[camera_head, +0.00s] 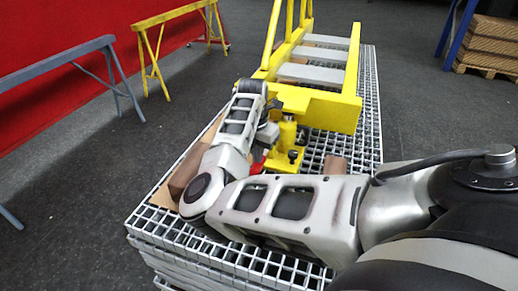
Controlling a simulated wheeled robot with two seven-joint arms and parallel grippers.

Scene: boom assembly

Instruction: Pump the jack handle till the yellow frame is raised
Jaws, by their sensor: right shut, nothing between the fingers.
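The yellow frame (322,107) lies along the grated platform, with its near end over a yellow jack (287,133). The jack stands on a yellow base plate (284,161) and appears to be under the frame's near crossbeam; I cannot tell whether they touch. My right arm reaches in from the right and bends back at the elbow. My right gripper (266,138) is just left of the jack, shut and empty, its fingertips partly hidden. A small red part (258,164) shows below it; I cannot tell whether this is the jack handle. My left gripper is out of view.
The white grated platform (369,125) carries brown blocks (335,165) near the jack. A grey trestle (58,63) and a yellow trestle (168,17) stand at the left by a red wall. Stacked brown material (490,45) is at upper right.

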